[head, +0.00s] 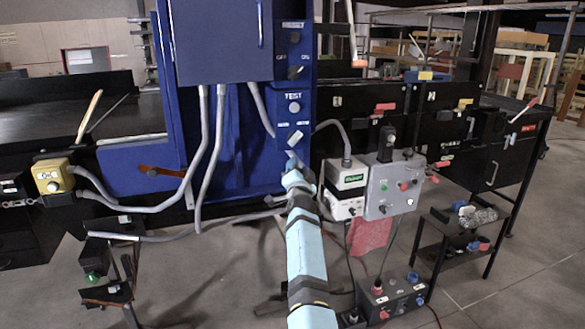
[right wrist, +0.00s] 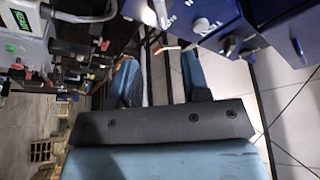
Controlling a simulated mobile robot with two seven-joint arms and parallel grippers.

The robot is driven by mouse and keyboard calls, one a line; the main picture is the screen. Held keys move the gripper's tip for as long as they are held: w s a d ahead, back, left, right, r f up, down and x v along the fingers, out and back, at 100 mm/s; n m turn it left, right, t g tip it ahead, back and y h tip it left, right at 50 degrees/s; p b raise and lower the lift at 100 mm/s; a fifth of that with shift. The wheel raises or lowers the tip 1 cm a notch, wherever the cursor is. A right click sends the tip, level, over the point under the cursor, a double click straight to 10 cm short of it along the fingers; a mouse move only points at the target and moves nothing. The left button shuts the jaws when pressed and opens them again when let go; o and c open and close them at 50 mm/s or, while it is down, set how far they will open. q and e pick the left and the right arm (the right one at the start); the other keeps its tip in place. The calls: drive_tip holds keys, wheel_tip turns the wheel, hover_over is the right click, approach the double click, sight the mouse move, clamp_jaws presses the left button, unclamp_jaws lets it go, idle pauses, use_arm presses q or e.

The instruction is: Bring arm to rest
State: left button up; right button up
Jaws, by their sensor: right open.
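My right arm reaches forward from the bottom middle of the head view. Its gripper (head: 292,170) is in front of the lower part of the blue control cabinet (head: 224,40), below the round TEST button (head: 294,107). In the right wrist view, the two blue-grey fingers of my right gripper (right wrist: 160,80) stand apart with nothing between them. I cannot tell whether the fingertips touch the cabinet. My left gripper is out of view.
A grey control box (head: 392,187) and a white-and-green unit (head: 345,185) stand right of my arm. A yellow button box (head: 53,176) is at the left. A low black stand (head: 462,235) is at the right. Cables hang before the cabinet. Bare floor shows at lower right.

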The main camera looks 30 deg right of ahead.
drive_tip(key=shift+r, duration=0.1)
drive_tip(key=s+a+f+n+g+y+p, duration=0.1)
drive_tip(key=s+a+f+n+y+p, duration=0.2)
drive_tip(key=s+f, duration=0.4)
drive_tip(key=s+a+f+n+y, duration=0.3)
drive_tip(key=s+a+f+n, duration=0.3)
drive_tip(key=s+f, duration=0.1)
drive_tip(key=s+a+f+n+g+y+p, duration=0.1)
drive_tip(key=s+a+f+n+y+p, duration=0.1)
drive_tip(key=s+a+f+n, duration=0.35)
drive_tip(key=s+a+f+n+g+y+p, duration=0.1)
drive_tip(key=s+a+f, duration=0.2)
drive_tip(key=s, duration=0.6)
drive_tip(key=s+a+f+n+g+y+p, duration=0.1)
drive_tip(key=s+a+f+g+y, duration=0.1)
drive_tip(key=s+a, duration=0.4)
drive_tip(key=s+a+f+n+g+y+p, duration=0.1)
drive_tip(key=s+a+f, duration=0.3)
drive_tip(key=s, duration=0.9)
drive_tip(key=shift+s+a+n+g+y, duration=0.4)
drive_tip(key=shift+n+g+y, duration=0.15)
drive_tip(key=shift+g+y, duration=0.15)
